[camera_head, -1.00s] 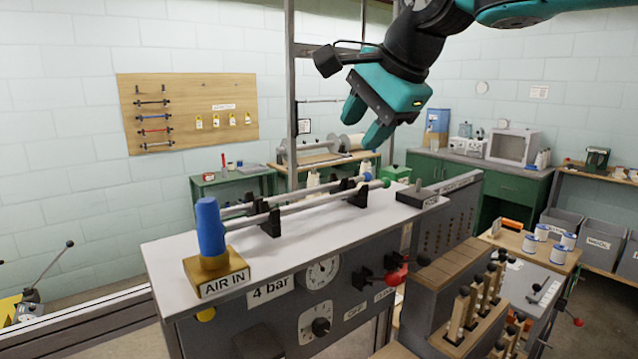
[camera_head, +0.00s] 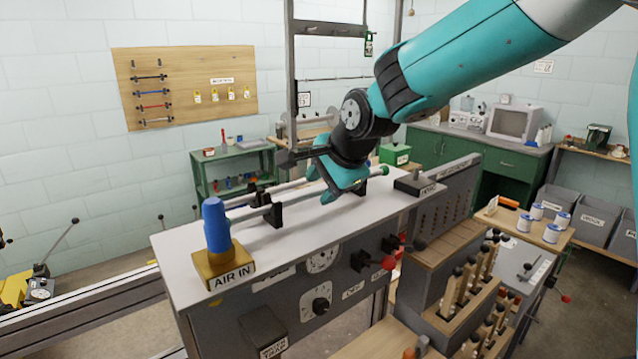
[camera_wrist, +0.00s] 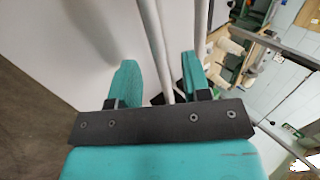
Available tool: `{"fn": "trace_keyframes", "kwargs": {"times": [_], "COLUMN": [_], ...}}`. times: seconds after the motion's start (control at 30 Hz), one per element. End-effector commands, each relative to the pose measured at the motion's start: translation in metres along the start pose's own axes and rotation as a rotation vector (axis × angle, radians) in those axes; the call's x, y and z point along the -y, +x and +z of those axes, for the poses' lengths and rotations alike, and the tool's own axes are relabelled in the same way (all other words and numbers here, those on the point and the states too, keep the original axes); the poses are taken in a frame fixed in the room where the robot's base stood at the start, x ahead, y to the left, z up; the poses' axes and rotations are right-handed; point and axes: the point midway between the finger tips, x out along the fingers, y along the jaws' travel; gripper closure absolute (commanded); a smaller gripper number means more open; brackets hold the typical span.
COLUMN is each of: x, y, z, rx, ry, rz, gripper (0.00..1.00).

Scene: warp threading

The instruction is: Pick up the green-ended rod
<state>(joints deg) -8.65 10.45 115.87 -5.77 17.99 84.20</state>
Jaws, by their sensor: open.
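The green-ended rod (camera_head: 385,171) lies along the top of the white-topped bench, raised on black holders. Its green end shows to the right of my gripper. My gripper (camera_head: 336,190) is open and low over the rod's middle, pointing down, and hides part of it. In the wrist view, one pale rod (camera_wrist: 156,40) runs between the two teal fingers (camera_wrist: 158,65), with a gap on each side. It appears to be the front, green-ended one, but its end is out of that view. A second rod (camera_wrist: 201,30) runs beside it, beyond the right finger.
A blue cylinder on a brass block (camera_head: 217,240) marks the bench's left end. A black holder (camera_head: 273,214) stands left of my gripper. A dark block (camera_head: 415,186) sits on the right end. The white bench top (camera_head: 190,250) is otherwise mostly bare.

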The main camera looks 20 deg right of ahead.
Motion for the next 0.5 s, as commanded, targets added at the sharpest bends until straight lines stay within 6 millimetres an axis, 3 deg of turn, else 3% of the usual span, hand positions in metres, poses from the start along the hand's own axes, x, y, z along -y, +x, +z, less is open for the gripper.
{"fn": "trace_keyframes", "kwargs": {"times": [0.13, 0.33, 0.37, 0.5], "x": [0.0007, 0.0004, 0.0004, 0.0004], "y": [0.0123, 0.0139, 0.0139, 0.0137], "z": [-0.0001, 0.0001, 0.0001, 0.0], "rx": [0.0, 0.0, 0.0, 0.0], "ry": [0.0, 0.0, 0.0, 0.0], "rz": [-0.001, -0.002, -0.002, -0.002], "gripper": [0.56, 0.56, 0.58, 0.91]}}
